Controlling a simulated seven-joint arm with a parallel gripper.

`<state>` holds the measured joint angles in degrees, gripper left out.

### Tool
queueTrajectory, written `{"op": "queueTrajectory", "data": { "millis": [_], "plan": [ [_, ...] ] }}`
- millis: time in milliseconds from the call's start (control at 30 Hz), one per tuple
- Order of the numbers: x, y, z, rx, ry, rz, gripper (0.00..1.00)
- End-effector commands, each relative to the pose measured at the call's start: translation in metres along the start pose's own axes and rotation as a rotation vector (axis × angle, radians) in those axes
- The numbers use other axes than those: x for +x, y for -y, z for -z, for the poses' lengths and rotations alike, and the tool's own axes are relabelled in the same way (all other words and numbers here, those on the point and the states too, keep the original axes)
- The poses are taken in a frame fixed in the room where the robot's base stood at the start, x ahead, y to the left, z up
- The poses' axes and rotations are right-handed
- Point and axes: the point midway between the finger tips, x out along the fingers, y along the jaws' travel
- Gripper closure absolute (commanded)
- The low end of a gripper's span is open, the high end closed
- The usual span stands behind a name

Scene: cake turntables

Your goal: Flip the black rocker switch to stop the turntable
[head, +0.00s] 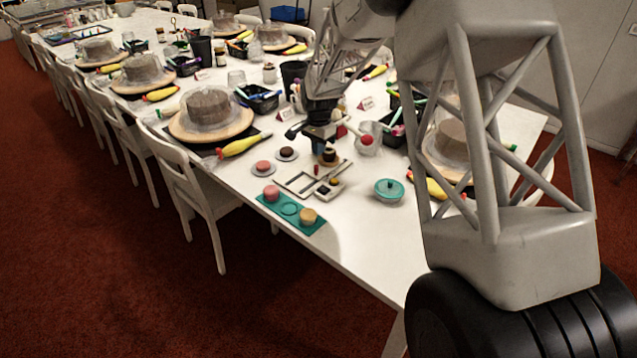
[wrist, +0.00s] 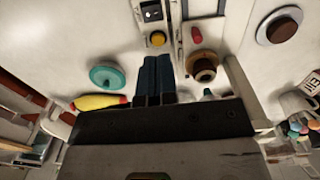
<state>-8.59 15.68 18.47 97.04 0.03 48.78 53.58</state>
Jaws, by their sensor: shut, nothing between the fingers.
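The black rocker switch (wrist: 152,10) sits on a small pale control box at the top of the wrist view, above a round yellow button (wrist: 157,39). In the head view the control box (head: 330,189) lies near the table's front, its switch too small to read. A small dark brown cake (head: 329,156) stands on a wooden stand just behind the box; it also shows in the wrist view (wrist: 205,65). My gripper (wrist: 157,58) is shut and empty, its fingertips near the yellow button and apart from the rocker switch. In the head view my gripper (head: 324,146) hangs beside the brown cake.
A red piece (wrist: 196,35) lies near the cake. Larger cakes, yellow bottles and cups fill the table behind.

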Motion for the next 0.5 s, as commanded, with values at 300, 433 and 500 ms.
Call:
{"op": "queueTrajectory", "data": {
  "millis": [300,433,500],
  "plan": [
    [0.002,0.000,0.000,0.000,0.000,0.000,1.00],
    [0.007,0.000,0.000,0.000,0.000,-0.001,1.00],
    [0.013,0.000,0.000,0.000,0.001,-0.001,1.00]
  ]
}}
